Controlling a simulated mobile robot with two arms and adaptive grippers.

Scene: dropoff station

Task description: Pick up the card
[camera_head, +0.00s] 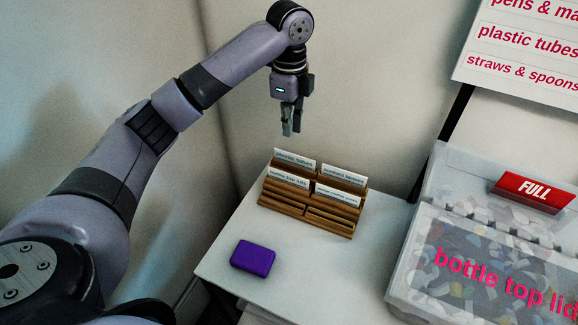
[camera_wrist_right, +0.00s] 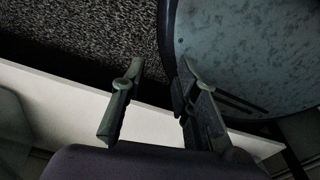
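Several white cards with printed labels stand in a wooden slotted rack (camera_head: 305,213) on the white table. There are two in the back row, a left one (camera_head: 295,159) and a right one (camera_head: 345,175), and two in front, a left one (camera_head: 289,179) and a right one (camera_head: 337,196). My left gripper (camera_head: 292,130) hangs fingers down above and behind the rack, apart from the cards. Its fingers are seen close together, and I cannot tell whether they are open. My right gripper (camera_wrist_right: 162,72) is open with nothing between its fingers in the right wrist view.
A purple box (camera_head: 253,258) lies on the white table (camera_head: 222,262) in front of the rack. A clear bin (camera_head: 405,270) of plastic pieces stands to the right, with a red "FULL" sign (camera_head: 534,192). A wall sign (camera_head: 520,50) hangs above it. The wall is close behind the rack.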

